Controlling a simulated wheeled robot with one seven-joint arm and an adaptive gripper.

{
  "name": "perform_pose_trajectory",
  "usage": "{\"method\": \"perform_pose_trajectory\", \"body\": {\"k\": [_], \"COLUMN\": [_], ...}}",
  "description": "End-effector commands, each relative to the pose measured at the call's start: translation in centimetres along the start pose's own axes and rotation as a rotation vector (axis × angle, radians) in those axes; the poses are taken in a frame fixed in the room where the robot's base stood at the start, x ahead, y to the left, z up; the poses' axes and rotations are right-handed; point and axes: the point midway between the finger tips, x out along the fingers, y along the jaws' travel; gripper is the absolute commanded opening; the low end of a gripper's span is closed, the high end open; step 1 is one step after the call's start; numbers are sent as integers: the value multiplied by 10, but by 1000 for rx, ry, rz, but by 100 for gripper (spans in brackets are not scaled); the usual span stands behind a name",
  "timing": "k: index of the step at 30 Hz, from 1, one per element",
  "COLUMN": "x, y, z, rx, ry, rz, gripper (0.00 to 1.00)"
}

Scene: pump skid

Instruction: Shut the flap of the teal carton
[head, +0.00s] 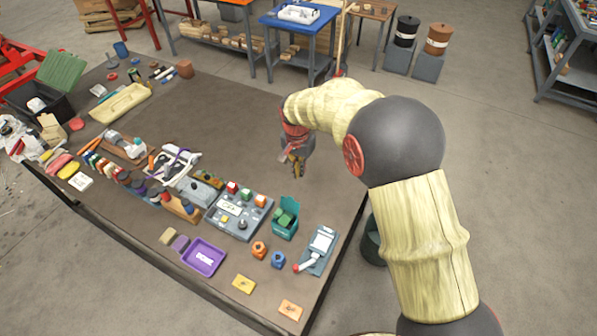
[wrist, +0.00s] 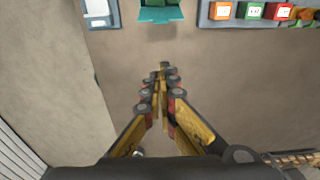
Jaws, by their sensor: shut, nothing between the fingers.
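The teal carton (head: 283,233) stands on the workbench in the head view, with green blocks (head: 285,217) showing inside. Its flap (head: 297,202) is open and stands up at the carton's back edge. In the wrist view the teal flap (wrist: 160,14) shows at the top edge, and most of the carton is cut off. My gripper (head: 297,172) is shut and empty, above the bench and behind the carton in the head view. Its fingertips (wrist: 161,72) point toward the flap in the wrist view and appear apart from it.
A grey panel with coloured buttons (head: 238,217) lies left of the carton. A grey device with a screen (head: 318,249) lies to its right. Orange and blue blocks (head: 260,249) and a purple tray (head: 203,257) are in front. The bench top (head: 225,120) behind is mostly clear.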

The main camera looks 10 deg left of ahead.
Motion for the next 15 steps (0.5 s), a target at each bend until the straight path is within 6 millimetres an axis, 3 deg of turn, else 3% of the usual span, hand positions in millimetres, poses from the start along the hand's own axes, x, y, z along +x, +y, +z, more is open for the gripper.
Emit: {"method": "perform_pose_trajectory", "body": {"k": [11, 15], "x": [76, 64], "y": [1, -1], "z": [1, 21], "rx": [-1, -4], "ry": [-2, 1], "rz": [2, -2], "gripper": [0, 0]}}
